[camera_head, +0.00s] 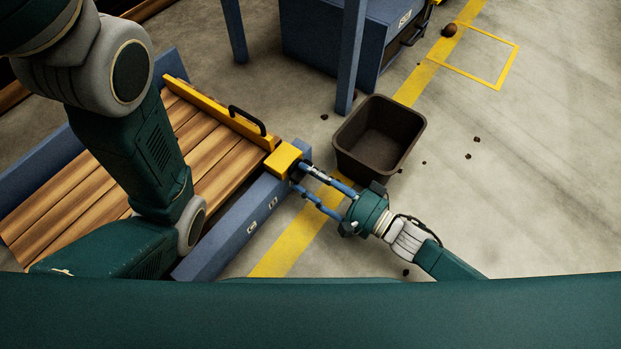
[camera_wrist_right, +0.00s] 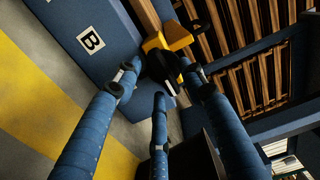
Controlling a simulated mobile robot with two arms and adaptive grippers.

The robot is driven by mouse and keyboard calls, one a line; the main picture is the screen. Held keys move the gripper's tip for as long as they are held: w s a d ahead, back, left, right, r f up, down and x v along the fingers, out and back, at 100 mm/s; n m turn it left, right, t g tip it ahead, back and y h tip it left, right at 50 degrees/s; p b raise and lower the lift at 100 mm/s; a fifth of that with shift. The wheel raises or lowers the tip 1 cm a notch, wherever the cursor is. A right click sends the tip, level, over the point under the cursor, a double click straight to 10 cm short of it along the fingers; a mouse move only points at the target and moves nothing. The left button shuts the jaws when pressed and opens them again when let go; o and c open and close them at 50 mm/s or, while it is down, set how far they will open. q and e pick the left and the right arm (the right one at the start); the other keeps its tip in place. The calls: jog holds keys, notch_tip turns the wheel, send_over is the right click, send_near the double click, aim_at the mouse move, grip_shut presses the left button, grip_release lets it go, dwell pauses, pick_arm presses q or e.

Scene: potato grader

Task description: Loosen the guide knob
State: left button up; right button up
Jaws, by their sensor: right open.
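The yellow guide (camera_head: 222,112) lies across the wooden slatted deck, with a black handle on top and a yellow end block (camera_head: 283,160) at the blue side rail. The black guide knob (camera_wrist_right: 160,66) shows in the wrist view, beside the yellow bracket (camera_wrist_right: 172,37). In the head view the knob is mostly hidden by the fingertips. My right gripper (camera_head: 299,177) is open, its blue fingers pointing at the end block. In the wrist view its fingertips (camera_wrist_right: 160,80) are spread about the knob; I cannot tell whether they touch it. My left gripper is out of view.
A dark open bin (camera_head: 344,152) stands on the floor just beyond my right gripper. The blue rail (camera_head: 236,222) borders the deck. A blue cabinet (camera_head: 340,45) and post stand at the back. Clumps lie scattered on the floor; the right side is mostly clear.

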jog(key=shift+c, duration=0.2)
grip_shut()
jog(key=n+p, duration=0.3)
jog(key=shift+w+r, duration=0.1)
jog(key=shift+r, duration=0.1)
jog(key=n+p, duration=0.2)
jog(key=n, duration=0.5)
jog(key=n+p, duration=0.3)
jog(key=n, duration=0.4)
jog(key=shift+w+d+n, duration=0.1)
jog(key=shift+d+n, duration=0.1)
jog(key=shift+n, duration=0.2)
